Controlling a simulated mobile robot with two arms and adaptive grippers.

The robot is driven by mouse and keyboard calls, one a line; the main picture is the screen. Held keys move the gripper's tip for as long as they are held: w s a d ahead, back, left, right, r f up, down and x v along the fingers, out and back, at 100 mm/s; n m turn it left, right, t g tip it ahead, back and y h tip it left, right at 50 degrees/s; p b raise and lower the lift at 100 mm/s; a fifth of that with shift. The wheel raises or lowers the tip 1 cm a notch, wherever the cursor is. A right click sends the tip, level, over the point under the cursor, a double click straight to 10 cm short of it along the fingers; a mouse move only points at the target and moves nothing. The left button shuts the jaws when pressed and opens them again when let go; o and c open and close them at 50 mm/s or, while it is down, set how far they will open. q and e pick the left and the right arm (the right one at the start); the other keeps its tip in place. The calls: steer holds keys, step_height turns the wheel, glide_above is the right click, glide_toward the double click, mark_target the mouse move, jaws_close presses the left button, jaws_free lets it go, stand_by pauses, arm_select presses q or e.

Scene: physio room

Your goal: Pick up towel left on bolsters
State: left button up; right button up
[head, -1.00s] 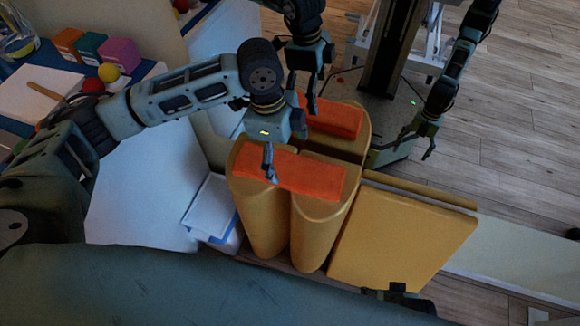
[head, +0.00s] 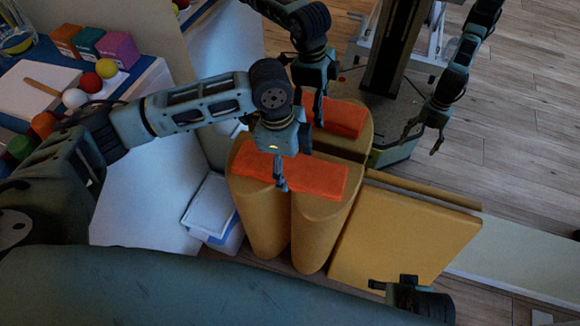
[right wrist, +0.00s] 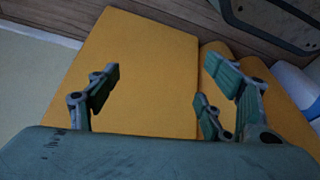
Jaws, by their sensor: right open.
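The orange-red towel (head: 315,178) lies flat across the tops of the standing tan bolsters (head: 312,235) in the head view. My left gripper (head: 281,184) points down over the towel's middle, its fingertips at or just above the cloth. Its fingers show nearly edge-on, so their opening and any contact cannot be told. My right gripper (head: 393,284) is at the bottom of the head view, in front of the yellow mat. In the right wrist view its fingers (right wrist: 158,95) are spread apart and empty, with the mat (right wrist: 140,70) beyond them and the bolsters (right wrist: 250,95) at right.
A mirror behind the bolsters appears to reflect my arms, the bolsters and the towel (head: 340,118). The yellow mat (head: 400,235) leans right of the bolsters. A lidded white-and-blue bin (head: 212,208) stands left. A table holds coloured boxes (head: 118,48) and balls.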

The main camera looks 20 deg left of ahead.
arm_select(q)
steer(key=c, duration=0.7)
steer(key=shift+c, duration=0.4)
steer(key=shift+r, duration=0.15)
